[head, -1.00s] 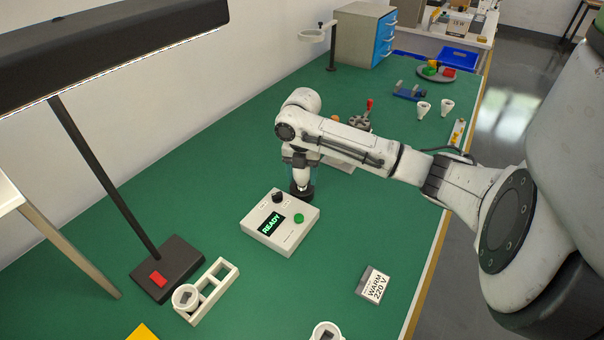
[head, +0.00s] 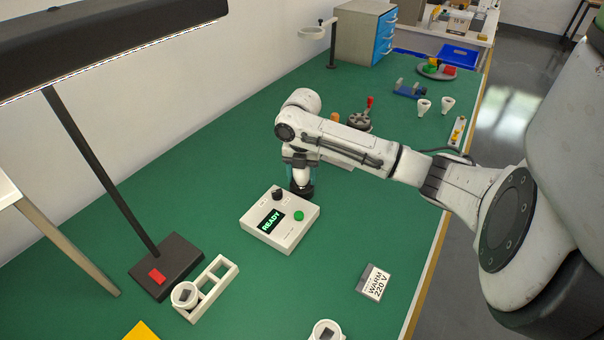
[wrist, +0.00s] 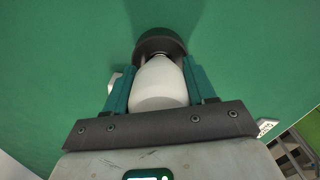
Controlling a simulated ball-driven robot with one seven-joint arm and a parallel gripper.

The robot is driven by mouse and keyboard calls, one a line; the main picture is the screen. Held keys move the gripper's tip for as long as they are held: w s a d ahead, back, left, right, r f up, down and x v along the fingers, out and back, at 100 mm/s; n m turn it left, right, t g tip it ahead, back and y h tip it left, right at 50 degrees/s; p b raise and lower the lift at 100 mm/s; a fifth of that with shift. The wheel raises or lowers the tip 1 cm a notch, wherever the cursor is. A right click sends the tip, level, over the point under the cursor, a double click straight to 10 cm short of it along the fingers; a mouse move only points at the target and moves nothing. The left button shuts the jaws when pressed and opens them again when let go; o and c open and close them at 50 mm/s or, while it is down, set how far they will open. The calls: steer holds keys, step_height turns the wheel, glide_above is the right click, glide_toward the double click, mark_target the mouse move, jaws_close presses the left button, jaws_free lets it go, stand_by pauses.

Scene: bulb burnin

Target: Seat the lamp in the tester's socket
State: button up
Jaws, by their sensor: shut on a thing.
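The white lamp (wrist: 160,84) is between the two teal fingers of my gripper (wrist: 156,78) in the wrist view, and the gripper is shut on it. The lamp's far end meets a dark round socket (wrist: 160,41); how deep it sits is hidden. In the head view my gripper (head: 301,180) points down over the dark socket (head: 301,192), at the back right corner of the light grey tester (head: 285,236). The tester has a display reading READY, a black knob and a green button.
A white rack (head: 228,282) with a round item in one cell stands at the front left, by a dark lamp base (head: 180,262) with a red switch. A WARM 220 V card (head: 373,283) lies at right. Green mat around the tester is clear.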

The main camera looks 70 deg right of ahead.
steer(key=o, duration=1.1)
step_height(320, 180, up, 11)
steer(key=shift+f, duration=0.15)
stand_by(0.6)
